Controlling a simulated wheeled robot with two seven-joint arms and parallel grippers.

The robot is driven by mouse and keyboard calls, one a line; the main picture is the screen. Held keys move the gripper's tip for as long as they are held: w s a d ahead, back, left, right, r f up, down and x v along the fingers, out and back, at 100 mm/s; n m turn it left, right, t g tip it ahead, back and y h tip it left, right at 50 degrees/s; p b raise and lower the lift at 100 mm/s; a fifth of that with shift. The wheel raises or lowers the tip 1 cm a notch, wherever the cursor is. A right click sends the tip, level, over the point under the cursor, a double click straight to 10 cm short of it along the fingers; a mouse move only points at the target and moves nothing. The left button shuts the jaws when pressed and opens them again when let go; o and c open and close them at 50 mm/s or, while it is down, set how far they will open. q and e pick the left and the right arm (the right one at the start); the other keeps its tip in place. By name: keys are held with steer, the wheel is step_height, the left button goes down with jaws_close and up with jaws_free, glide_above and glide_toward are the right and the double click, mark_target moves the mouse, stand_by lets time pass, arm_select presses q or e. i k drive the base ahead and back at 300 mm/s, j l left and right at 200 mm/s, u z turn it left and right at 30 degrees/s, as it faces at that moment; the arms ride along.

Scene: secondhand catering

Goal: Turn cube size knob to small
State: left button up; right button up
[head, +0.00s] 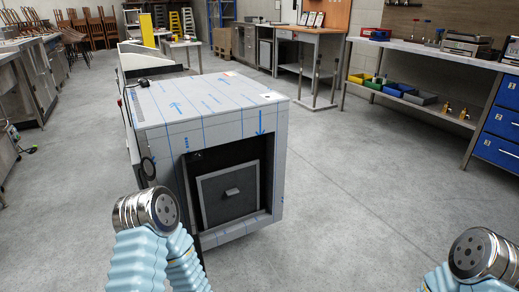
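A box-shaped steel machine (220,105), wrapped in protective film with blue lines and arrows, stands on the floor left of centre. Its front has a dark recess with a grey framed panel (236,208) and a small light handle (232,192). A small dark round shape (196,157) shows in the recess's upper left corner; I cannot tell whether it is a knob. No cube size knob or size marking can be made out. My left and right arms show at the bottom with silver joints and pale blue sleeves, but neither gripper is visible.
A workbench (420,50) with bins and blue drawers (502,125) stands right, steel counters (40,70) left. The floor (350,190) right of the machine is clear.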

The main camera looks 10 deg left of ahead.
mark_target(194, 155)
steer(key=i+l+z, duration=0.1)
steer(key=z, duration=0.25)
steer(key=i+l+z, duration=0.1)
steer(key=z, duration=0.25)
steer(key=i+z, duration=0.15)
steer(key=z, duration=0.15)
steer(key=i+u, duration=0.45)
steer(key=i+l+u, duration=0.15)
steer(key=i+u, duration=0.25)
steer(key=k, duration=0.05)
